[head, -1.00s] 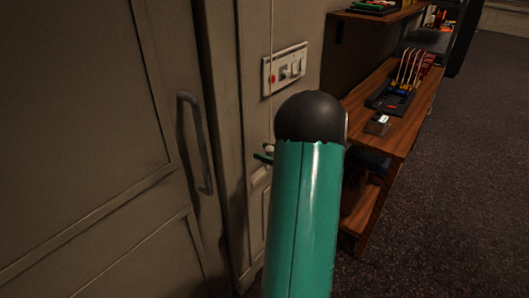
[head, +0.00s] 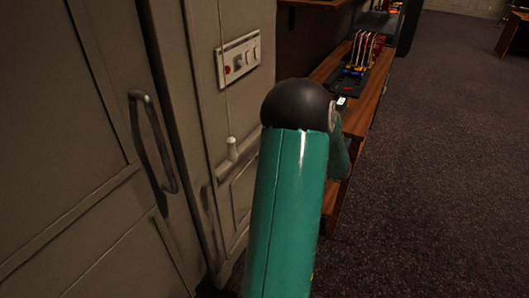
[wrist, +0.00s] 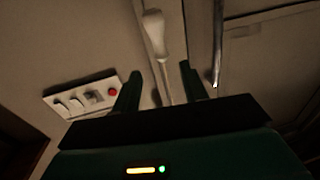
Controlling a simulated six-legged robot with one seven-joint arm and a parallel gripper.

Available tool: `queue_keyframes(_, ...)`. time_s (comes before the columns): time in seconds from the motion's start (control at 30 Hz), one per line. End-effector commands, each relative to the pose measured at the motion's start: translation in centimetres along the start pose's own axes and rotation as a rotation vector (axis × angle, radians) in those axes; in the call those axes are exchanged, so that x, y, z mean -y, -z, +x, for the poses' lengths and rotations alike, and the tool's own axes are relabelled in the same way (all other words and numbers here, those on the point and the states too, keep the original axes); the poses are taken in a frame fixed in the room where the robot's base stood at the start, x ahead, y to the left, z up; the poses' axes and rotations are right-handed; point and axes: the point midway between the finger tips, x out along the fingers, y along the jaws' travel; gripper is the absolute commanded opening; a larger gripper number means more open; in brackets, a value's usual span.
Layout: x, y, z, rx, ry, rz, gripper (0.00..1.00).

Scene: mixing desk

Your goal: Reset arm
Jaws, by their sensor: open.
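My gripper (wrist: 160,84) shows in the wrist view, with its two dark green fingers apart and nothing held between them. In the head view it is hidden behind my green arm. A pale pull-cord handle (head: 232,149) hangs on a thin cord against the wall, left of my arm. In the wrist view the handle (wrist: 154,36) shows beyond the fingertips, in line with the gap between them. It looks clear of the fingers, but its depth from them is hard to judge.
A switch panel (head: 239,58) with a red button is on the wall above the handle. A cabinet door with a grey bar handle (head: 151,142) stands at left. A wooden shelf unit (head: 366,103) holding equipment is beyond my arm. Carpet (head: 437,165) at right is clear.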

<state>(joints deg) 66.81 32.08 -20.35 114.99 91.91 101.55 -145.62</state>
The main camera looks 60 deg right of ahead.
Motion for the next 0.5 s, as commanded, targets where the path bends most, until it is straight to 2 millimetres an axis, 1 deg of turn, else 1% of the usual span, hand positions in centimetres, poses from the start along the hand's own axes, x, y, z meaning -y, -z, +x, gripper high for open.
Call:
queue_keyframes(0.37,0.0,0.0,0.1,0.0,0.001,0.0,0.43)
queue_keyframes(0.43,0.3,0.2,0.5,0.006,0.014,0.009,0.43)
queue_keyframes(0.47,0.7,0.4,1.0,0.012,0.027,0.019,0.43)
queue_keyframes(0.5,1.4,0.7,1.8,0.025,0.053,0.041,0.43)
